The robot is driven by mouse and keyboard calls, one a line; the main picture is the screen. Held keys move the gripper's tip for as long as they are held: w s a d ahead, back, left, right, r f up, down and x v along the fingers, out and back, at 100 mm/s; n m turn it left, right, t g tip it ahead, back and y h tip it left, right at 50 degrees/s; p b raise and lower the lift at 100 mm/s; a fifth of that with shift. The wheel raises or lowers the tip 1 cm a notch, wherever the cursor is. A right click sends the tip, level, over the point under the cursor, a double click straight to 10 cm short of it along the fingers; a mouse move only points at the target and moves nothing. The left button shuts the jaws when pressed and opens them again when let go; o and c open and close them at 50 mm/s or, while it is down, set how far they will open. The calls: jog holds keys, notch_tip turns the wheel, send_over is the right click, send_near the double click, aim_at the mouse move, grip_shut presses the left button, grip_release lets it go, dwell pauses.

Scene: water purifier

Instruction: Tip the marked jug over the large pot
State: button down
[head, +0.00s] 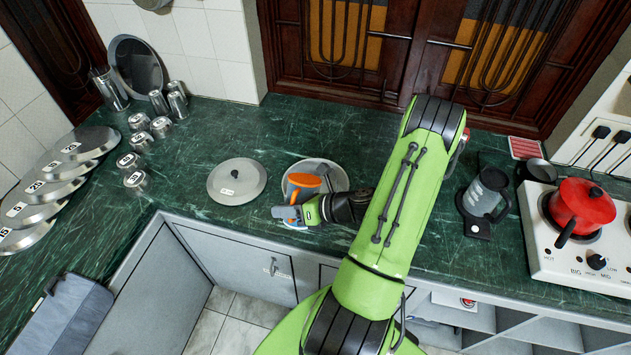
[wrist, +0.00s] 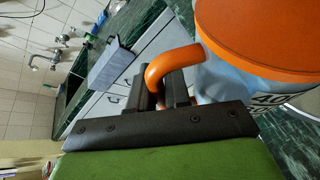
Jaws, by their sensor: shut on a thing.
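The marked jug has an orange lid and handle (head: 303,181) and a pale blue body with a black-and-white "40" label. In the wrist view its lid (wrist: 270,35) fills the upper right, with the body (wrist: 228,82) below it. My gripper (head: 288,212) is shut on the orange handle, which shows between the fingers (wrist: 172,88) in the wrist view. The large pot (head: 342,178) is a round open metal vessel on the counter. The jug overlaps the pot's left part in the head view and looks tilted. Its spout and any water are hidden.
A round lid (head: 235,181) with a label lies left of the pot. A kettle or pitcher (head: 485,192) stands right of my arm, near a stove with a red pot (head: 582,205). Labelled cups (head: 135,179) and stacked plates (head: 40,190) are at left.

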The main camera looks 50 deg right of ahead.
jog(key=shift+w+d+r, duration=0.1)
jog(key=shift+r, duration=0.15)
jog(key=shift+w+d+r+p, duration=0.1)
jog(key=shift+d+r+p, duration=0.1)
jog(key=shift+r+p, duration=0.35)
jog(key=shift+f, duration=0.1)
jog(key=shift+w+d+f+m+y, duration=0.25)
jog(key=shift+d+f+m+y, duration=0.3)
jog(key=shift+m, duration=0.25)
dwell(1.6)
